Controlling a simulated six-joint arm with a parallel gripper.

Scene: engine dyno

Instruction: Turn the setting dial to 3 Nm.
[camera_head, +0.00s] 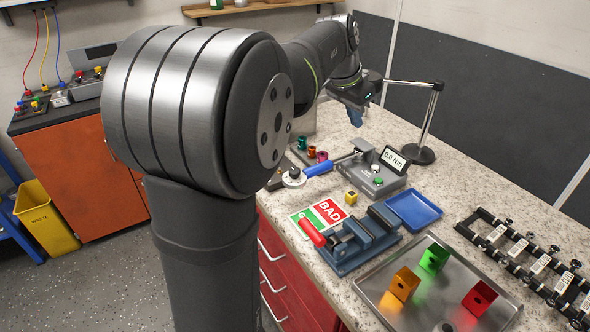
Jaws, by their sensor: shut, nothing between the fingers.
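A small round white dial (293,177) with a dark centre sits near the front edge of the speckled worktop; its marks are too small to read. A tool with a blue handle (318,168) lies just right of it, its shaft reaching toward a grey tester (376,181). The tester's tilted display (395,160) reads 0.0 Nm, and a green button shows on its base. My gripper (356,118) is shut and empty, pointing down above the back of the worktop, behind the tester and well apart from the dial.
Coloured cups (312,152) stand behind the blue handle. A lamp-like stand (420,153) rises at the back. In front are a yellow cube (351,197), a GOOD/BAD card (330,212), a vise (360,240), a blue tray (413,209) and a metal tray (372,290) with coloured blocks.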

